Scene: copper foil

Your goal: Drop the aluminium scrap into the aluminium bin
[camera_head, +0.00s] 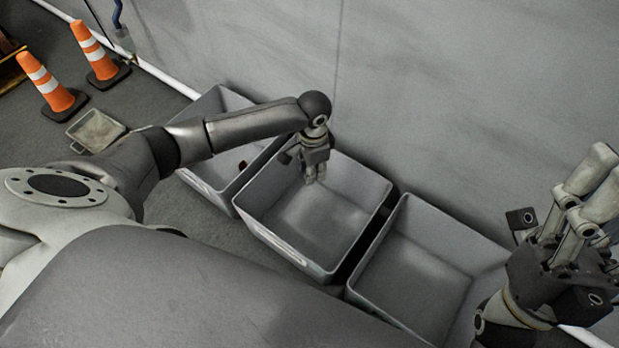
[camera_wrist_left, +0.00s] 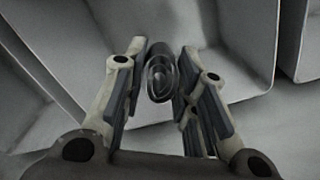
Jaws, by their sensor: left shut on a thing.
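My left gripper (camera_head: 313,176) points down over the middle grey bin (camera_head: 268,236), with its fingers below the level of the rim at the back. In the left wrist view, its fingers (camera_wrist_left: 160,105) are closed around a small dark grey rounded piece (camera_wrist_left: 160,72), which I take to be the aluminium scrap. The head view does not show the piece clearly. A pale label strip shows on the front of the middle bin, but I cannot read it. My right gripper (camera_head: 590,195) is at the right edge, fingers raised, apart from the bins; its opening is unclear.
A left grey bin (camera_head: 214,196), with a small dark reddish item (camera_head: 242,165) inside, and a right grey bin (camera_head: 415,270) flank the middle one. A wall stands close behind. A shallow tray (camera_head: 95,130) and two traffic cones (camera_head: 45,82) are at the far left.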

